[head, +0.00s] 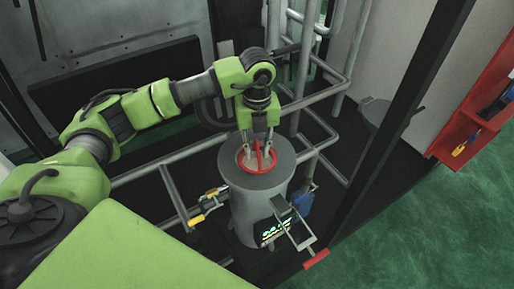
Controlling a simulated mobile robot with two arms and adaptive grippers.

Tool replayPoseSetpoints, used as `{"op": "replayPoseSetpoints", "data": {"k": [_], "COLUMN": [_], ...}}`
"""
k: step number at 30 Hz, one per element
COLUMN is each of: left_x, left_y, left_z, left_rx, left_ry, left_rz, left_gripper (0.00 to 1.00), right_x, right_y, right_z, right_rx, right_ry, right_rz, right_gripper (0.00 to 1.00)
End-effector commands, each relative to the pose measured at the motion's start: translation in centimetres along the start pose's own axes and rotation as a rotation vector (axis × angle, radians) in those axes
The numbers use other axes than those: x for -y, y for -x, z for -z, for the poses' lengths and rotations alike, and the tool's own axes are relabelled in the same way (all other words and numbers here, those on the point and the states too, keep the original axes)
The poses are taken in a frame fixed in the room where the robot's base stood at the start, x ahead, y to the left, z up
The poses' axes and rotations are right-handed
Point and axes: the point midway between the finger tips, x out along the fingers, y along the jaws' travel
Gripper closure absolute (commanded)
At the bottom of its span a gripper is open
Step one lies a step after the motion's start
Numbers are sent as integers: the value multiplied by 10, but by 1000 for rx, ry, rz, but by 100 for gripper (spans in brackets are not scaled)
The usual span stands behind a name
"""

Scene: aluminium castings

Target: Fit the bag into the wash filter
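The wash filter (262,208) is an upright grey cylinder with a wide round rim, standing in the middle of the head view. The bag's red ring (241,161) with an upright red handle (258,155) sits at the filter's top opening. The rest of the bag is hidden, and I cannot tell whether the ring is fully seated. My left gripper (258,145) points down just over the opening. Its two fingers stand apart on either side of the red handle, with gaps showing. My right gripper is not in view.
Grey pipes (330,92) and rails run behind and beside the filter. A small lit display (270,231) is on its front. A dark post (385,150) rises at right, with a red panel (480,115) beyond. Green floor (440,220) is clear at lower right.

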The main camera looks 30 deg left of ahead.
Motion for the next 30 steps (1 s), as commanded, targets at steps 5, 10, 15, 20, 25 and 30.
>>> {"op": "replayPoseSetpoints", "data": {"k": [5,10,15,20,25,30], "left_x": [0,1,2,1,1,0], "left_y": [0,6,34,70,105,119], "left_z": [0,-1,-1,-1,-1,-1], "left_rx": [0,2,4,4,3,2], "left_ry": [0,0,0,0,0,1], "left_rz": [0,3,6,5,3,1], "left_gripper": [77,77,77,77,77,77], "right_x": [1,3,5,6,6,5], "right_y": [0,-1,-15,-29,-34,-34], "right_z": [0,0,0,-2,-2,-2], "right_rx": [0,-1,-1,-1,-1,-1], "right_ry": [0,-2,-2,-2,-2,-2], "right_rz": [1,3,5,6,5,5], "right_gripper": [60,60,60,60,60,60]}}
